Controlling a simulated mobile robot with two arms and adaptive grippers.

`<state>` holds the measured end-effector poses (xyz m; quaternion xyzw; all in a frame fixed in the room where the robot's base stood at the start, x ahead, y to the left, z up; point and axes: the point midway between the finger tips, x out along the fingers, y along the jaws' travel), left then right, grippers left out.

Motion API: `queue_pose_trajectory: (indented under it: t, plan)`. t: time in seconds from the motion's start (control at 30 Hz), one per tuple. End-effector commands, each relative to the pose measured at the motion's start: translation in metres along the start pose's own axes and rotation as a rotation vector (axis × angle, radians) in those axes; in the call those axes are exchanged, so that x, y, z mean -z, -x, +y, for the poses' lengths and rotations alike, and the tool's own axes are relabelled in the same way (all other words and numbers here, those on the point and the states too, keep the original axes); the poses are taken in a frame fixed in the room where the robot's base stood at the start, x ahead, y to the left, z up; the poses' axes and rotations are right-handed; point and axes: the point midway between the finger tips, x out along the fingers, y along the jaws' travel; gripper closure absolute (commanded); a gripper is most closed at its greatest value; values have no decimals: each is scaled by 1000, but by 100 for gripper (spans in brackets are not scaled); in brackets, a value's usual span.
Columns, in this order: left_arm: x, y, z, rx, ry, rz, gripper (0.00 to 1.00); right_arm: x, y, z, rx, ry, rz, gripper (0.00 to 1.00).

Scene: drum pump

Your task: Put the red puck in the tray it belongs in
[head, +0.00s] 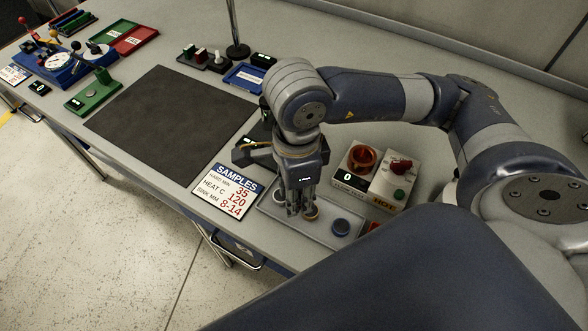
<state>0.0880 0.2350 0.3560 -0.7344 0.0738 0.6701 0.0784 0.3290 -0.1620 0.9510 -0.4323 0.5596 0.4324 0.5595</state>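My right gripper (302,211) points down over a shallow grey tray (325,240) at the front edge of the table. Its fingertips are at an orange-brown round piece (313,214), and I cannot tell whether they grip it. A blue puck (341,227) sits in the same tray to its right. A small red thing (374,227) shows just past the tray's right end; I cannot tell whether it is the red puck. A red tray (134,41) and a green tray (107,33) lie side by side at the far left. My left gripper is not in view.
A sign reading SAMPLES (228,191) lies left of the grey tray. A control box (385,182) with red and green knobs stands behind it. A dark mat (170,118) is bare. A blue tray (244,77), a green fixture (93,92) and a stand (237,48) are farther back.

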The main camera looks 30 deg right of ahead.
Motion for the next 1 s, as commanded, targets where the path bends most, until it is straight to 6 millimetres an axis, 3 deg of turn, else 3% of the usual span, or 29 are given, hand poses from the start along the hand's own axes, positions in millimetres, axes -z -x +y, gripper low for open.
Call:
queue_pose_trajectory:
  t: [0.5, 0.73, 0.87, 1.0]
  plan:
    - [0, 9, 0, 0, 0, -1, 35, -1, 28, 7, 3, 0, 0, 85]
    - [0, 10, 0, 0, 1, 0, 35, -1, 31, 6, 0, 21, 1, 85]
    - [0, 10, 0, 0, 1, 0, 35, 0, 30, 3, -1, 123, 1, 85]
    - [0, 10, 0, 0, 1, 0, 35, 0, 29, -5, -2, 334, 0, 85]
